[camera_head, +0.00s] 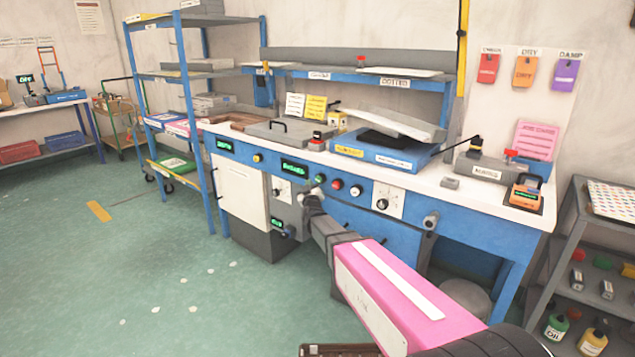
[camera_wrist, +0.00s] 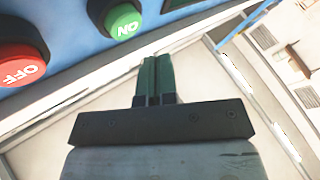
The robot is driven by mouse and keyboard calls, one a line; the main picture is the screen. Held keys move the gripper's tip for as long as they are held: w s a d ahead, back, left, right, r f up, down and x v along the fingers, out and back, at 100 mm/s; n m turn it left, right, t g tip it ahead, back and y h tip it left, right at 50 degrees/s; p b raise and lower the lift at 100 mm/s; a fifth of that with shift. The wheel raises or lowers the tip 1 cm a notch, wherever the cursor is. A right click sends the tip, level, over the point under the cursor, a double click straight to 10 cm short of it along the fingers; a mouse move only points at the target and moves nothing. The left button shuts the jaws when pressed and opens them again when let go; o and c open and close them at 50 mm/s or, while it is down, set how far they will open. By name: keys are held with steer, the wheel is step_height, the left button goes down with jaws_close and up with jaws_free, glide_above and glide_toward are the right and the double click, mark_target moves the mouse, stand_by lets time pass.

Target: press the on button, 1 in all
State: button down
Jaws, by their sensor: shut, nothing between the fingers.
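The green ON button (camera_head: 319,178) sits on the blue front panel of the bench. In the wrist view it is a green cap (camera_wrist: 123,21) with its lettering upside down, at the top left of centre. My gripper (camera_head: 309,196) is just below the button in the head view. In the wrist view my gripper (camera_wrist: 156,62) shows its two dark green fingers shut together with nothing between them. The fingertips point up the picture, to the lower right of the ON button. They look apart from it.
The red OFF button (camera_wrist: 20,58) is left of the ON button in the wrist view; it appears as a red knob (camera_head: 337,184) right of it in the head view. More knobs line the blue panel (camera_head: 262,172). A shelf rack (camera_head: 186,76) stands left; the green floor (camera_head: 120,270) is open.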

mark_target(319, 179)
steer(key=shift+w+d, duration=0.5)
steer(key=shift+w, duration=0.1)
steer(key=shift+w+d, duration=0.1)
steer(key=shift+w, duration=0.1)
stand_by(1.6)
steer(key=shift+w+d, duration=0.15)
